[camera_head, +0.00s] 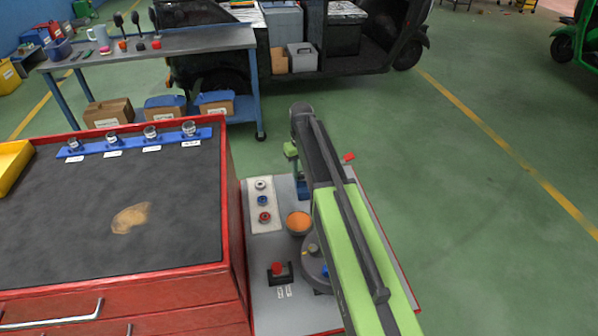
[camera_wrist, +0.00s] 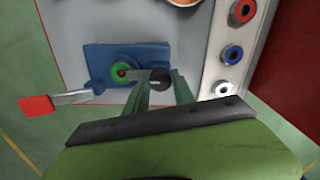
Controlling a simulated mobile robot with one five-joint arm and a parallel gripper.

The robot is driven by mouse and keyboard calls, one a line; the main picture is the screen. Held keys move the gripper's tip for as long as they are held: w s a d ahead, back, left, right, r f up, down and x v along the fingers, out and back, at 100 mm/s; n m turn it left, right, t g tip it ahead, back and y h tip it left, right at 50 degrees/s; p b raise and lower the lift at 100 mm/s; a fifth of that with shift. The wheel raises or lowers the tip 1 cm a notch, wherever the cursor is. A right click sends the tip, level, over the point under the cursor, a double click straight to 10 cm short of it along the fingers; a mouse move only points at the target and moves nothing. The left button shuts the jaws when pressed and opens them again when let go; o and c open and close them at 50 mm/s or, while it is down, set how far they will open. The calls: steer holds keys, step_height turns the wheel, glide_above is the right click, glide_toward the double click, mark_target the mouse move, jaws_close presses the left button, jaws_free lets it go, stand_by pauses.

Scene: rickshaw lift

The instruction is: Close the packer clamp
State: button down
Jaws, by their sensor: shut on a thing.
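The packer clamp is a blue block (camera_wrist: 110,62) with a green ring and a red centre, on the grey panel in the wrist view. In the head view a little of its blue (camera_head: 302,190) shows beside my arm, which hides most of it. A short grey lever runs from the ring to a round black knob (camera_wrist: 159,78). My gripper (camera_wrist: 157,90) has its two green fingers on either side of this knob and is shut on it. A flat grey bar with a red tip (camera_wrist: 36,105) sticks out left past the panel edge; its red tip also shows in the head view (camera_head: 348,156).
Red, blue and white ring sockets (camera_wrist: 234,53) line the panel beside the clamp. An orange-filled bowl (camera_head: 298,222) and a red switch (camera_head: 278,269) are on the grey panel (camera_head: 265,315). A red tool cabinet (camera_head: 235,215) stands close left. Green floor at right is clear.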

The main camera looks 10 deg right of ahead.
mark_target(301, 174)
steer(key=shift+w, duration=0.15)
steer(key=c, duration=1.1)
jaws_free()
steer(key=shift+o, duration=0.2)
step_height(301, 174, up, 17)
steer(key=p, duration=1.7)
steer(key=shift+r, duration=0.2)
